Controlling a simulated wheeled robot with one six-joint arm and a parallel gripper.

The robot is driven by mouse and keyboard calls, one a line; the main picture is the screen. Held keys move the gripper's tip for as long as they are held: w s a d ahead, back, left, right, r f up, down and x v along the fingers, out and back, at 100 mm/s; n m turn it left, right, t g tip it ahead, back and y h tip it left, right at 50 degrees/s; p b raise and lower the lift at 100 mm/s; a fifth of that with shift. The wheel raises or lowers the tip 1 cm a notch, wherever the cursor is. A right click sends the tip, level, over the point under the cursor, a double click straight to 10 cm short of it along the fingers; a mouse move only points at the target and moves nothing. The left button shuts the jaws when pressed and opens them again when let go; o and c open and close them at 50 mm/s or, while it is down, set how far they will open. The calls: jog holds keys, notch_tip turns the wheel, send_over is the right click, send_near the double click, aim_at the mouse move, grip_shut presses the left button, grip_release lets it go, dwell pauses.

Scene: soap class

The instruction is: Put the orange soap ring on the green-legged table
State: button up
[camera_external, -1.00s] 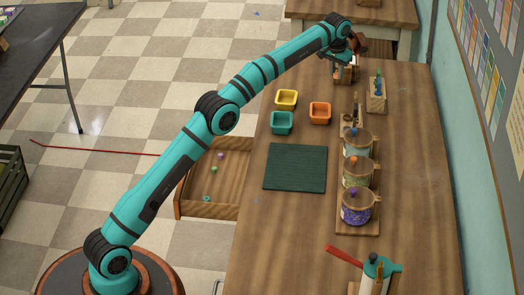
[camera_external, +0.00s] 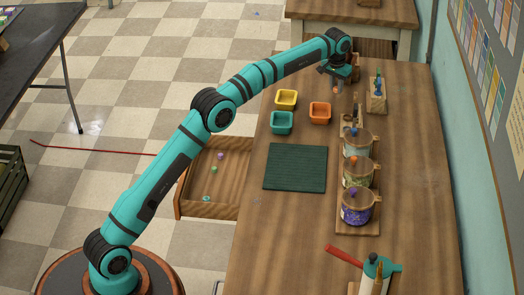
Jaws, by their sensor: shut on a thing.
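My gripper (camera_external: 335,82) hangs over the far end of the long wooden table (camera_external: 285,255). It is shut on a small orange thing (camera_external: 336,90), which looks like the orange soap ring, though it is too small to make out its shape. It hangs just below the fingertips, apart from the tabletop as far as I can tell. Another wooden table (camera_external: 310,14) stands at the back with pale legs; I cannot tell if they are green. No clearly green-legged table shows.
An open drawer (camera_external: 222,208) holds several small coloured rings. Yellow (camera_external: 286,99), teal (camera_external: 281,122) and orange (camera_external: 319,112) trays, a dark green mat (camera_external: 295,168), lidded jars (camera_external: 357,205) and a bottle rack (camera_external: 376,97) stand on the long table. A black table (camera_external: 40,45) is at left.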

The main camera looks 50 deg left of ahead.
aim_at(336, 88)
jog(key=shift+f, duration=1.85)
jog(key=shift+f, duration=0.1)
jog(key=o, duration=0.9)
jog(key=r, duration=0.4)
jog(key=s+r, duration=0.1)
jog(key=r, duration=0.7)
jog(key=shift+s+d+r, duration=0.1)
jog(key=shift+s+d, duration=0.05)
jog(key=shift+d, duration=0.2)
